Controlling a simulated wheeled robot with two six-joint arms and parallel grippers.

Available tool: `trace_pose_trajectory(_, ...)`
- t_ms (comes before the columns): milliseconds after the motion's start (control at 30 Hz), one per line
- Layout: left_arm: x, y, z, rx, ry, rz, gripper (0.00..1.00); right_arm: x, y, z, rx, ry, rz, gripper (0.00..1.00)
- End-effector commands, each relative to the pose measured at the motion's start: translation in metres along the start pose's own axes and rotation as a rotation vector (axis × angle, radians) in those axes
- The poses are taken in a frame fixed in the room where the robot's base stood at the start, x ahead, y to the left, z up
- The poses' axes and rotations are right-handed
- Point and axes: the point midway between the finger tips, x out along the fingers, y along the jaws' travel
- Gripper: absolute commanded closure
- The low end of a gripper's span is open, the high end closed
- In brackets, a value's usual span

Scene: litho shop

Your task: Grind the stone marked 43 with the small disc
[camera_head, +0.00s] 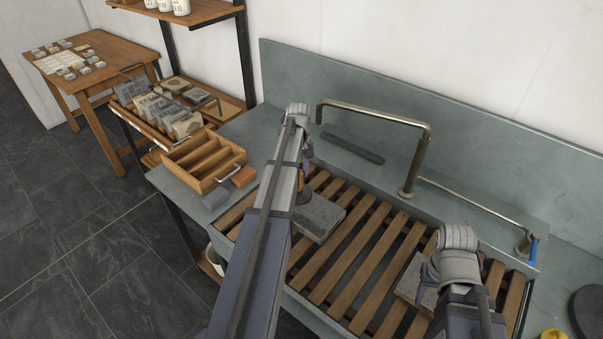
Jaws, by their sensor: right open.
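A grey stone slab (322,220) lies on the wooden slats of the sink, partly behind my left arm. A small dark disc (304,198) with an orange-brown handle (302,178) is at that slab's left edge, partly hidden by the arm. My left gripper (308,155) points down just above the handle; its jaws are too hidden to tell their state. A second grey slab (408,283) lies on the slats to the right. My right gripper (427,285) is open over it and hides part of it. I cannot read a number on either slab.
A large dark disc (592,308) and a yellow item (553,335) are at the right edge. A bent metal tap (410,165) rises behind the slats. A wooden divided tray (204,162), an orange block (243,177) and a rack of slabs (155,108) stand left.

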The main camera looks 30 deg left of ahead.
Motion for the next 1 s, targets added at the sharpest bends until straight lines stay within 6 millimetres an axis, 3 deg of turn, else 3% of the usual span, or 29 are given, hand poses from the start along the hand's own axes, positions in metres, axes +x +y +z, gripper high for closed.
trace_pose_trajectory(433,0.002,-0.012,-0.026,-0.001,0.001,-0.001,1.0,0.002,0.0,0.0,0.0,0.0,0.0,0.52)
trace_pose_trajectory(1000,0.001,-0.007,-0.015,0.001,0.0,-0.001,1.0,0.002,0.0,0.0,0.0,0.0,0.0,0.52)
